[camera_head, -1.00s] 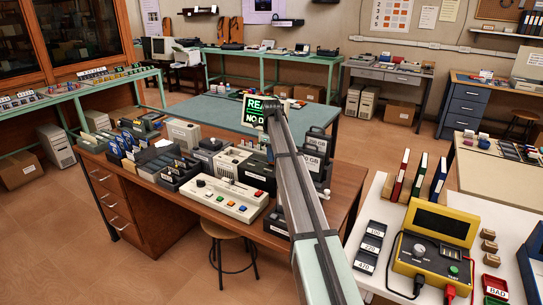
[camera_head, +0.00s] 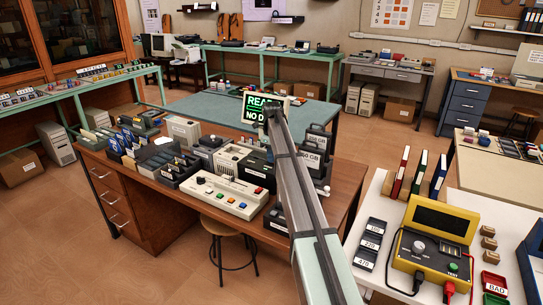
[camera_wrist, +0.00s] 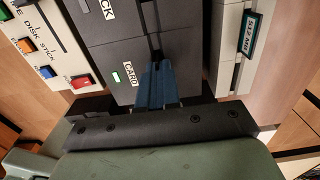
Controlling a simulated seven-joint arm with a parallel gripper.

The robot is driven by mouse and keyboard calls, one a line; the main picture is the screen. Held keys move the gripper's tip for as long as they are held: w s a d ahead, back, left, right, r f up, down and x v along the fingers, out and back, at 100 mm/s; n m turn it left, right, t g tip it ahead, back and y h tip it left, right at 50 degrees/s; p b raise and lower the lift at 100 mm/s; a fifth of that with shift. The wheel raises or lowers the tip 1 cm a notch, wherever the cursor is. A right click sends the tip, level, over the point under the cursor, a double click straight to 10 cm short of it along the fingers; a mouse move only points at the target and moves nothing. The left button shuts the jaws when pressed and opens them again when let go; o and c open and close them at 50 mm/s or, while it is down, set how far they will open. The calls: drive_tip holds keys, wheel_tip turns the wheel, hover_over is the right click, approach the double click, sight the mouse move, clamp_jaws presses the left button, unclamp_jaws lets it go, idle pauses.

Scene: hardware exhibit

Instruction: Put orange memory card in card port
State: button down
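The card port is on a dark grey unit (camera_wrist: 122,48) in the wrist view, beside a CARD label (camera_wrist: 130,73) and a lit green light. My gripper's blue fingers (camera_wrist: 158,80) are close together in front of this unit, covering the slot area. I cannot tell whether anything is between them. I cannot make out the orange memory card in either view. In the head view my arm hides the gripper and the port.
A pale console with coloured buttons (camera_head: 228,194) stands on the wooden desk left of my arm. A light grey unit holding a teal-edged 512 MB item (camera_wrist: 249,36) stands to the right in the wrist view. A green-lettered screen (camera_head: 256,108) is partly hidden by my arm.

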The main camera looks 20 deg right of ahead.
drive_tip(key=c, duration=1.3)
unclamp_jaws()
drive_tip(key=shift+r, duration=0.15)
drive_tip(key=shift+r, duration=3.9)
